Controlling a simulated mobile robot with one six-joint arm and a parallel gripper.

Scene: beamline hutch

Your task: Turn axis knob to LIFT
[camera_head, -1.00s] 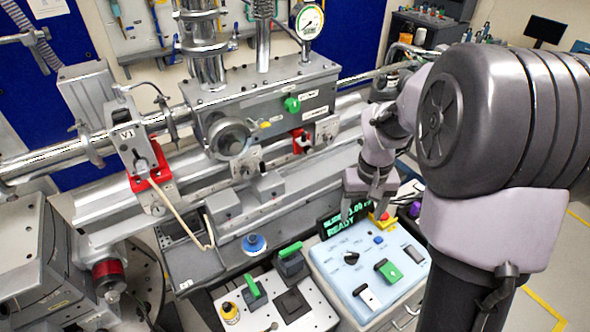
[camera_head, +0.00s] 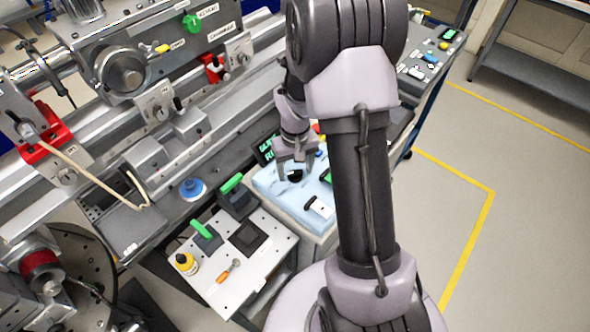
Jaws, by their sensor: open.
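The axis knob is a small black knob (camera_head: 296,176) on the light blue control panel (camera_head: 270,190). My gripper (camera_head: 296,174) points down over the panel with its fingers apart. The knob shows between the two fingertips; I cannot tell whether they touch it. The knob's pointer direction and the position labels are too small to read.
Left of the panel is a white perforated plate (camera_head: 240,285) with green-handled blocks (camera_head: 207,236), a yellow-capped bottle (camera_head: 186,262) and an orange-handled tool (camera_head: 226,272). A blue knob (camera_head: 193,188) sits behind it. Metal beamline hardware fills the upper left. Floor at right is clear.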

